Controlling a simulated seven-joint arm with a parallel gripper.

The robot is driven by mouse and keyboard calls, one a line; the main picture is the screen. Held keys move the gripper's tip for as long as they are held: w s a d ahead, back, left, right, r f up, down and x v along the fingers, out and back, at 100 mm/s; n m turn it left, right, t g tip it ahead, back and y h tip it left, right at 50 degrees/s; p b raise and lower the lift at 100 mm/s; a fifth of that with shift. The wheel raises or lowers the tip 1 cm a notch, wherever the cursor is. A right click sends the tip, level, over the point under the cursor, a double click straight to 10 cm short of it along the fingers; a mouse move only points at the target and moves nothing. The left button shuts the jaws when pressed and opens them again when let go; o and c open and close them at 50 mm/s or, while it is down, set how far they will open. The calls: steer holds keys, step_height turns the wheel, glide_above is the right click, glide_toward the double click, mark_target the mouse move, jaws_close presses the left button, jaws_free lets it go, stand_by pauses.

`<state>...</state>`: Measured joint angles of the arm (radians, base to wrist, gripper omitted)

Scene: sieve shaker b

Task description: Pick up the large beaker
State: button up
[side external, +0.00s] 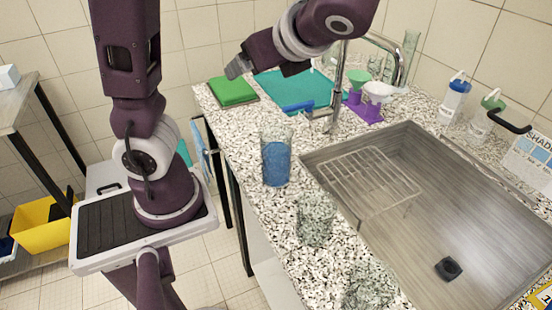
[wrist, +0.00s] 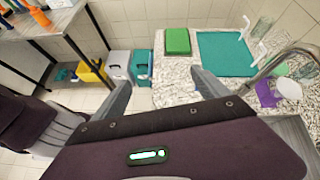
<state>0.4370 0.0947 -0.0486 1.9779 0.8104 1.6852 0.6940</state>
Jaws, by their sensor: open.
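A tall clear glass beaker with blue liquid (side external: 277,160) stands upright on the speckled counter, left of the sink. Two empty clear glass vessels, one in the middle (side external: 315,220) and one at the front (side external: 370,285), stand nearer the camera on the same counter. The blue-filled one looks tallest, but I cannot be sure which is the large beaker. My gripper (side external: 237,67) is open and empty, in the air above the counter's far left end, apart from all of them. In the wrist view my gripper (wrist: 163,88) shows its fingers spread; no beaker is clearly visible between them.
A metal sink (side external: 450,225) holds a wire rack (side external: 365,180). A faucet (side external: 338,85) rises behind it. A green block (side external: 232,91), a teal mat (side external: 285,88) and purple holders with funnels (side external: 365,108) occupy the back. Bottles (side external: 453,97) stand at the right wall.

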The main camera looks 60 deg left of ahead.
mark_target(276, 153)
steer(key=w+f, duration=0.1)
steer(key=f, duration=0.6)
steer(key=f+m+y, duration=0.1)
steer(key=f, duration=0.6)
steer(key=w+f+m+y, duration=0.1)
steer(key=f, duration=0.6)
steer(key=shift+w+d+f+t, duration=0.25)
steer(key=shift+w+f+t, duration=0.05)
steer(key=shift+f, duration=0.1)
steer(key=x, duration=0.3)
steer(key=shift+r, duration=0.1)
jaws_close()
